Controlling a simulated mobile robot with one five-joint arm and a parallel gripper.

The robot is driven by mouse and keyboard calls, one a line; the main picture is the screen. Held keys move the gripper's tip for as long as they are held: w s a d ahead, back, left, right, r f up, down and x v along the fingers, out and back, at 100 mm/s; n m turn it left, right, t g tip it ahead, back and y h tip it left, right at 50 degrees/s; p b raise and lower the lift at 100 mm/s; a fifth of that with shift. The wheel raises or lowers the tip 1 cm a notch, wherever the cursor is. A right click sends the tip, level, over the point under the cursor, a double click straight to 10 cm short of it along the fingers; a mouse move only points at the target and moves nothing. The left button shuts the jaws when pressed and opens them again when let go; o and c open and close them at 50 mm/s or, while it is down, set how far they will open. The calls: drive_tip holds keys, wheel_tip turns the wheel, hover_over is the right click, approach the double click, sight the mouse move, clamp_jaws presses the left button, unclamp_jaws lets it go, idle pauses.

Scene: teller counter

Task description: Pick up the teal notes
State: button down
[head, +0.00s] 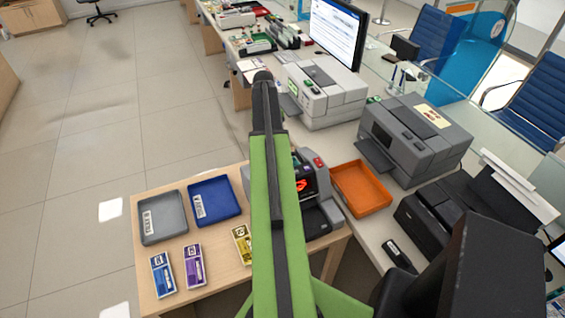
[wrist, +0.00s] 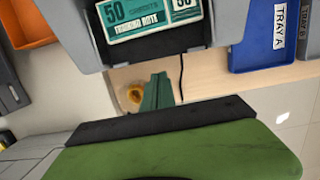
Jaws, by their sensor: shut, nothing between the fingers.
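The teal notes (wrist: 150,18), marked 50 and "training note", lie in the grey tray-like pocket of a machine (wrist: 222,25) at the top of the wrist view. Their upper part is cut off by the frame edge. My gripper (wrist: 157,76) shows as a narrow dark green tip, shut and empty, just below the machine's edge in the picture and apart from the notes. In the head view my arm crosses in front of the machine (head: 324,190), and I cannot see the teal notes there.
A blue tray (head: 213,200) and a grey tray (head: 162,218) sit left of the machine, an orange tray (head: 361,189) right. Blue notes (head: 162,275), purple notes (head: 194,266) and yellow notes (head: 241,245) lie in front. Grey printers (head: 415,140) crowd the counter. Open floor lies left.

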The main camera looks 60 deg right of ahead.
drive_tip(key=s+a, duration=0.2)
drive_tip(key=s, duration=0.1)
drive_tip(key=s+a, duration=0.2)
drive_tip(key=s, duration=0.1)
drive_tip(key=s+a, duration=0.3)
drive_tip(key=s, duration=0.1)
drive_tip(key=shift+a, duration=0.1)
drive_tip(key=shift+w+f+b, duration=0.1)
drive_tip(key=shift+f+b, duration=0.6)
drive_tip(key=shift+b, duration=0.05)
drive_tip(key=shift+f, duration=0.1)
drive_tip(key=w+d, duration=0.1)
drive_tip(key=w, duration=0.1)
drive_tip(key=w+d, duration=0.3)
drive_tip(key=w, duration=0.1)
drive_tip(key=shift+w+d, duration=0.1)
drive_tip(key=shift+d, duration=0.05)
